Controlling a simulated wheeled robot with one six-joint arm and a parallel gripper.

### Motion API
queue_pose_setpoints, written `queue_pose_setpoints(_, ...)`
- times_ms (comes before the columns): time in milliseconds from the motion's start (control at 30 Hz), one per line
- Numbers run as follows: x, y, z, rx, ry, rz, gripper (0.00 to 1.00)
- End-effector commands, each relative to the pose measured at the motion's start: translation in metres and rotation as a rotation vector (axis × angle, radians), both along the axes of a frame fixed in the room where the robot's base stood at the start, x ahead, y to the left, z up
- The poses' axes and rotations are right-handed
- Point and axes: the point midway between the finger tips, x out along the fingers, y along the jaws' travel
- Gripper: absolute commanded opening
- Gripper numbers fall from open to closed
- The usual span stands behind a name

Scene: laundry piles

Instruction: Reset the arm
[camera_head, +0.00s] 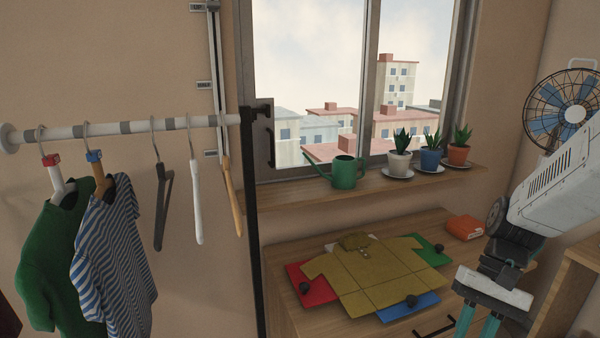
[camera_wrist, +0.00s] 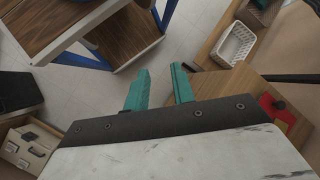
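My arm is at the right of the head view, with my gripper (camera_head: 477,324) pointing down beside the dresser's right front; the fingertips run out of the bottom of that view. In the wrist view my gripper (camera_wrist: 160,84) shows two teal fingers standing apart with bare floor between them. It is open and empty. No object touches the fingers in either view.
A tan shirt (camera_head: 368,273) lies spread on a coloured folding board (camera_head: 313,290) on the dresser (camera_head: 284,247). An orange folded item (camera_head: 465,227) lies behind. A fan (camera_head: 562,110) stands at right. A white basket (camera_wrist: 236,44) and wooden table (camera_wrist: 128,48) show in the wrist view.

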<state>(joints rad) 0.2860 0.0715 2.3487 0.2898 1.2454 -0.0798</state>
Motion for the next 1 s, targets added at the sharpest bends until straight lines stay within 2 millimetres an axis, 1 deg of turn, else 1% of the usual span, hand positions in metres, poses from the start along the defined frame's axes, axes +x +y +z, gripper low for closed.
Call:
queue_pose_setpoints(33, -0.01, 0.002, 0.013, -0.041, -0.033, 0.031, 0.25)
queue_pose_setpoints(200, -0.043, 0.004, 0.044, -0.175, -0.135, 0.123, 0.25)
queue_pose_setpoints(500, -0.091, 0.009, 0.087, -0.338, -0.374, 0.279, 0.25)
queue_pose_setpoints(633, -0.103, 0.017, 0.103, -0.357, -0.478, 0.309, 0.25)
queue_pose_setpoints(800, -0.109, 0.025, 0.119, -0.365, -0.568, 0.331, 0.25)
queue_pose_setpoints(1000, -0.11, 0.027, 0.122, -0.365, -0.585, 0.341, 0.25)
